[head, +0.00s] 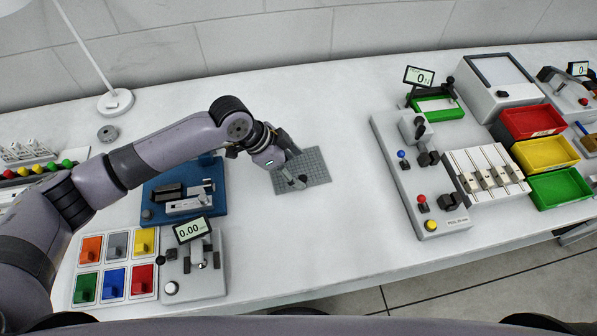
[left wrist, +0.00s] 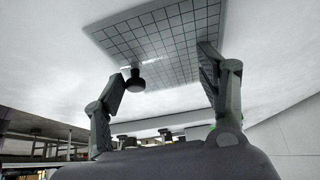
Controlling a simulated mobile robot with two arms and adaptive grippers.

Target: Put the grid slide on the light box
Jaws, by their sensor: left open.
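A grey plate with grid lines (head: 318,164) lies flat on the bench in the middle of the head view. It also fills the upper part of the left wrist view (left wrist: 180,35). A small black knob (left wrist: 135,81) with a pale patch at its foot shows over the plate, between my fingers; I cannot tell whether this is the grid slide's handle. My left gripper (head: 296,168) is open above the plate, its fingers apart and apparently empty. I cannot surely identify the light box; a white box with a pale top panel (head: 497,75) stands at the back right. My right gripper is not seen.
A blue fixture (head: 155,212), a scale with a display (head: 192,262) and coloured bins (head: 115,268) stand left. A grey control panel (head: 405,190), a green-framed device (head: 438,108) and red, yellow and green trays (head: 545,153) stand right. The bench between is clear.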

